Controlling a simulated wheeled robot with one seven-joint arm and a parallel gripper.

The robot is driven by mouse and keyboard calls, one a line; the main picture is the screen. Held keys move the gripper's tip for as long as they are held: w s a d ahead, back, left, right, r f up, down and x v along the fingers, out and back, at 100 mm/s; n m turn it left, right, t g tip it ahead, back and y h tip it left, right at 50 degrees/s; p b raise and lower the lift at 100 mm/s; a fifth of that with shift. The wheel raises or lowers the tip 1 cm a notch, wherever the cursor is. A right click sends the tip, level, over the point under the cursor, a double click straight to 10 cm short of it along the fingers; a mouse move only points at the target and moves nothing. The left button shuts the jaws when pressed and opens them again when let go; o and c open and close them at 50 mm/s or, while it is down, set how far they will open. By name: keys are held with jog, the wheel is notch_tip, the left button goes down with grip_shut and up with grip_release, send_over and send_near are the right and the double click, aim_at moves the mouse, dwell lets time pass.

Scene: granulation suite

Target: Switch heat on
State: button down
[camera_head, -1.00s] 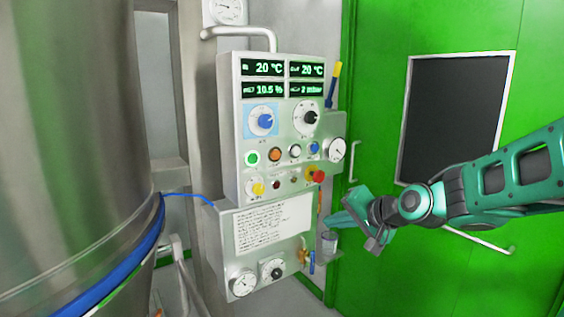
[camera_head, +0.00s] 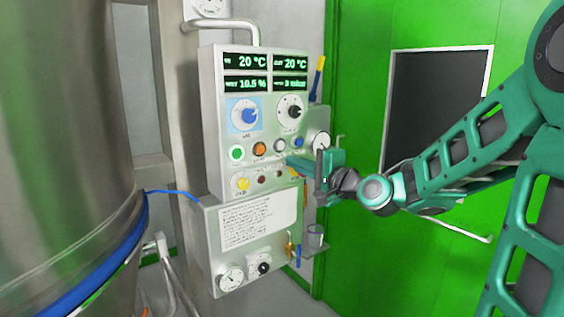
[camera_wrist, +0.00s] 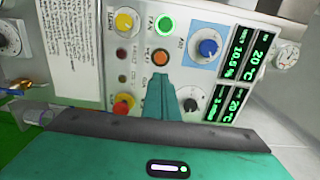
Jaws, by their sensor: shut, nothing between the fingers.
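The control panel (camera_head: 215,130) stands upright at the middle. The orange round button (camera_head: 260,149) is in its button row, right of the lit green button (camera_head: 237,153). The wrist view shows the orange button (camera_wrist: 160,57) just beyond my fingertips, with a label beside it that seems to read HEAT, and the green one (camera_wrist: 165,25) labelled FAN. My gripper (camera_head: 290,161) is shut and empty in front of the panel's lower right, right of and slightly below the orange button. In the wrist view its tip (camera_wrist: 161,78) points at that button; contact cannot be told.
A blue knob (camera_head: 243,114) and black-and-white dial (camera_head: 290,106) sit above the buttons. A yellow knob (camera_head: 243,184) is below, and a red knob (camera_wrist: 123,104) is close to my gripper. A steel vessel (camera_head: 60,130) fills the left; a green door (camera_head: 365,240) stands right.

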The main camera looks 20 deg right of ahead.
aim_at(260, 147)
jog(key=x, duration=1.3)
jog(key=shift+f, duration=0.1)
jog(key=shift+w+a, duration=0.15)
jog(key=shift+w, duration=0.05)
jog(key=shift+w+r, duration=0.25)
jog(key=shift+a+r, duration=0.15)
jog(key=shift+r, duration=0.1)
jog(key=shift+a, duration=0.1)
jog(key=shift+s, duration=0.1)
jog(key=shift+s+d+f, duration=0.2)
jog(key=shift+d+f, duration=0.15)
jog(key=shift+f, duration=0.1)
jog(key=v, duration=1.3)
jog(key=shift+s+r, duration=0.15)
jog(key=shift+s, duration=0.15)
